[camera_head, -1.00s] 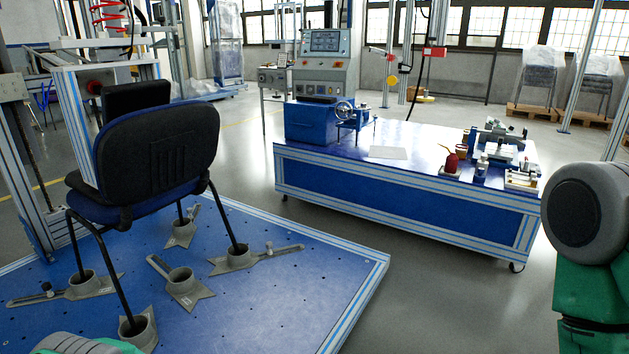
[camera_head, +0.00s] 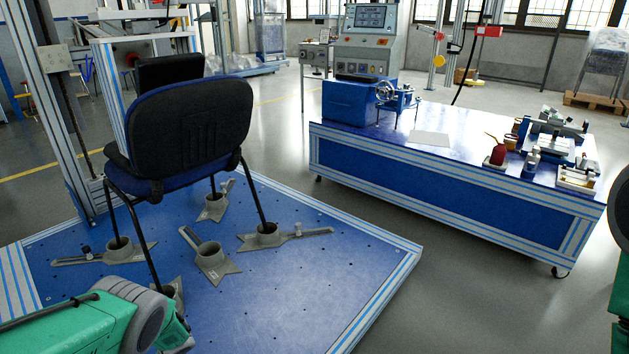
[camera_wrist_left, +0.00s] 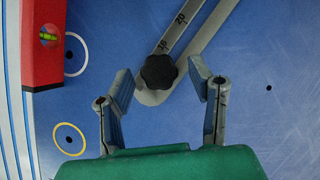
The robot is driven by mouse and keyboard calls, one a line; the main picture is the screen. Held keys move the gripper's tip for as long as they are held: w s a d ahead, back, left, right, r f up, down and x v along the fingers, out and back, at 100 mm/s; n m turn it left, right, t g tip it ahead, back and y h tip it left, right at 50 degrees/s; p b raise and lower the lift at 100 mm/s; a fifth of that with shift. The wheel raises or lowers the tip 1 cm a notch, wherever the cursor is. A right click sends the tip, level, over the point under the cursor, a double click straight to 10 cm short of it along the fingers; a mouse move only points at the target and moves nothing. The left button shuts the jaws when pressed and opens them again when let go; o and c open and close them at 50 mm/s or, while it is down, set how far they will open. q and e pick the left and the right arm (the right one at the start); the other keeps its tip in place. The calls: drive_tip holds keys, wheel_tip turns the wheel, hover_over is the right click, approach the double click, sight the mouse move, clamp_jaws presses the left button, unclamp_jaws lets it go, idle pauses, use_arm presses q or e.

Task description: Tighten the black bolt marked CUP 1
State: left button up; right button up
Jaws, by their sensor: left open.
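In the left wrist view a black lobed bolt knob (camera_wrist_left: 159,72) sits at the end of a grey slotted arm (camera_wrist_left: 190,38) with scale marks. My left gripper (camera_wrist_left: 160,80) is open, with one finger on each side of the knob and visible gaps between. In the head view my left arm (camera_head: 80,325) comes in at the lower left, beside the near chair cup (camera_head: 172,290), which it partly hides. Other grey cups (camera_head: 210,258) lie on the blue platform (camera_head: 290,290). No CUP 1 marking is readable. My right gripper is out of view.
A black and blue chair (camera_head: 190,130) stands with its legs in the cups. A blue workbench (camera_head: 440,190) with tools stands at the right. The platform's right part is clear.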

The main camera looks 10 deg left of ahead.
use_arm(q)
drive_tip(key=shift+r, duration=0.1)
clamp_jaws()
drive_tip(key=c, duration=1.1)
unclamp_jaws()
drive_tip(key=shift+s+r+m+t+p, duration=0.2)
drive_tip(key=shift+m+t+p, duration=0.3)
drive_tip(key=shift+m+p, duration=0.35)
drive_tip(key=shift+f+m+t+h+p, duration=0.1)
drive_tip(key=shift+m+t+h+p, duration=0.25)
drive_tip(key=shift+m, duration=0.5)
drive_tip(key=shift+f+m, duration=0.1)
drive_tip(key=shift+m, duration=0.2)
